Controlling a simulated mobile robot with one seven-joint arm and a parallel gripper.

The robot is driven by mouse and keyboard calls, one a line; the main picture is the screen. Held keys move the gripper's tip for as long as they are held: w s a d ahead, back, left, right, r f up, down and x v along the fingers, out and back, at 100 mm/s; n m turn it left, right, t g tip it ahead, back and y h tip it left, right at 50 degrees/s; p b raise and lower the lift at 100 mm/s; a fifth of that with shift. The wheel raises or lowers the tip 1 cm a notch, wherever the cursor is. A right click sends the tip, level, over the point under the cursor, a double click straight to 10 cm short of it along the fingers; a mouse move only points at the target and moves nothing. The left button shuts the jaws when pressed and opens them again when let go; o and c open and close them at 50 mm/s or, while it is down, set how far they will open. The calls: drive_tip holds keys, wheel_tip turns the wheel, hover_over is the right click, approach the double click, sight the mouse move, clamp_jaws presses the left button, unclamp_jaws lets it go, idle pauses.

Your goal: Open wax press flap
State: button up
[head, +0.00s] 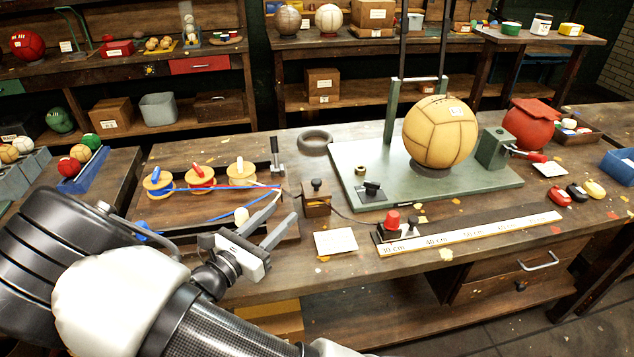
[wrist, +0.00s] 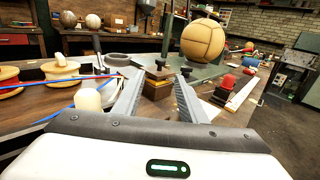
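A small wooden block with a dark round knob on top (head: 316,204) stands on the bench right of the thread board; it looks like the wax press. In the wrist view the wooden block (wrist: 157,88) sits ahead, between my fingertips. Its top piece lies flat on it; I cannot make out the flap's hinge. My gripper (head: 287,205) is open and empty, just left of the block and above the bench. Both fingers (wrist: 160,82) show spread in the wrist view, with no clear contact with the block.
A black-handled upright lever (head: 275,155) stands behind. A green press base (head: 470,182) with a tan ball (head: 440,131) is right. A white card (head: 336,242) and ruler (head: 480,233) lie in front.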

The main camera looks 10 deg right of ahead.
sight(314, 184)
drive_tip(key=x, duration=1.6)
drive_tip(key=shift+b, duration=0.3)
clamp_jaws()
